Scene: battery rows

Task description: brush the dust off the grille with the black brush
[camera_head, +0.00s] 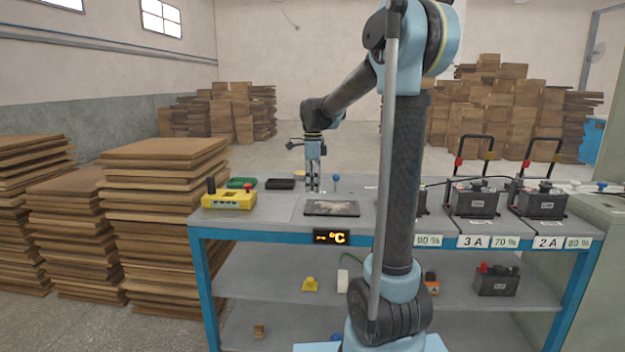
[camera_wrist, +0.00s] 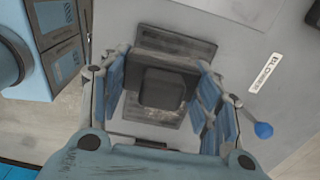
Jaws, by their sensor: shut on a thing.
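The grille (camera_head: 331,208) is a dark flat panel with pale brownish dust on it, lying on the bench top near its front edge. My gripper (camera_head: 313,188) points down over the bench, just behind the grille in the head view. In the wrist view, my gripper (camera_wrist: 162,95) is shut on the black brush (camera_wrist: 163,88), a dark block between the fingers. The grille (camera_wrist: 175,44) shows as a dark panel beyond and under the brush, partly hidden by it. I cannot tell whether the brush touches the grille.
A yellow box (camera_head: 230,199) stands at the bench's left end. A green tray (camera_head: 241,183) and a black tray (camera_head: 280,184) lie behind it. A blue ball on a stem (camera_head: 336,177) is close right of my gripper. Batteries (camera_head: 474,199) stand on the right.

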